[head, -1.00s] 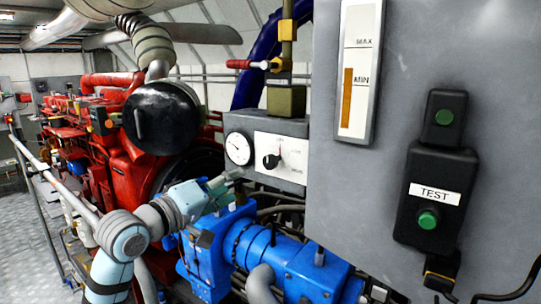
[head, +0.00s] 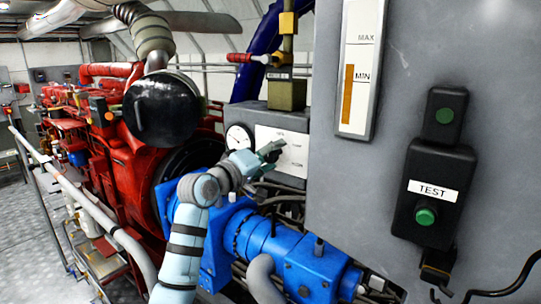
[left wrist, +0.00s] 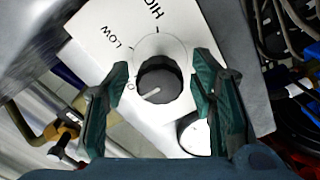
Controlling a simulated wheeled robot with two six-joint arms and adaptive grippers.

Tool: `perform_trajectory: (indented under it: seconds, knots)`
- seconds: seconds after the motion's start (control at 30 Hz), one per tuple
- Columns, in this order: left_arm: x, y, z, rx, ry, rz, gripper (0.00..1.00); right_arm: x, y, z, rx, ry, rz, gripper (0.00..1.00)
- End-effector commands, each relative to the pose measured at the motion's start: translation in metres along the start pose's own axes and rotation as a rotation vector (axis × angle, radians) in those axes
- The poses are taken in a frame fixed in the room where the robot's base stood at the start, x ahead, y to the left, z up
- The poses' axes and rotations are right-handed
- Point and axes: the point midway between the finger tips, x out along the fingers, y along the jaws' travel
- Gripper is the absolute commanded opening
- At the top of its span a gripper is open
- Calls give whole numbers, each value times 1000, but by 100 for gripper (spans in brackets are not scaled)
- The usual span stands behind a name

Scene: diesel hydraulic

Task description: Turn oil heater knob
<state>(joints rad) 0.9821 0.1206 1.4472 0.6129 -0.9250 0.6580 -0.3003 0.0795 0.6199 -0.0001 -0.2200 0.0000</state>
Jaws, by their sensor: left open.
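The oil heater knob (left wrist: 160,86) is black and round with a light pointer line. It sits on a white panel (left wrist: 110,28) marked LOW and a partly cut-off HIGH, and the pointer aims to the lower left of the left wrist view, toward a label partly hidden by a finger. My left gripper (left wrist: 163,66) is open, with one dark green finger on each side of the knob and gaps visible between. In the head view my left gripper (head: 268,156) is in front of the white panel (head: 292,140) and hides the knob. My right gripper is not in view.
A round gauge (head: 238,138) is left of the panel on the same grey box. Blue machinery (head: 265,240) lies below the gripper. A large grey cabinet (head: 400,60) with a TEST button box (head: 432,200) stands close on the right.

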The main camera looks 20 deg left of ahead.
Motion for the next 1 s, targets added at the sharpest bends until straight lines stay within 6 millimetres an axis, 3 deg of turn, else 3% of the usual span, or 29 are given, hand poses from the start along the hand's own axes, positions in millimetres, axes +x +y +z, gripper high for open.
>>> perform_trajectory:
  seconds: [0.07,0.33,0.67,1.0]
  knots:
    - [0,0,0,0,0,0,46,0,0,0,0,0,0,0]
    - [0,-1,0,-1,0,-1,3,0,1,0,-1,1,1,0]
    - [-1,0,0,36,-1,-2,2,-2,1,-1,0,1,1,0]
    - [0,0,0,238,-3,-3,2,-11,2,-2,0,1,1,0]
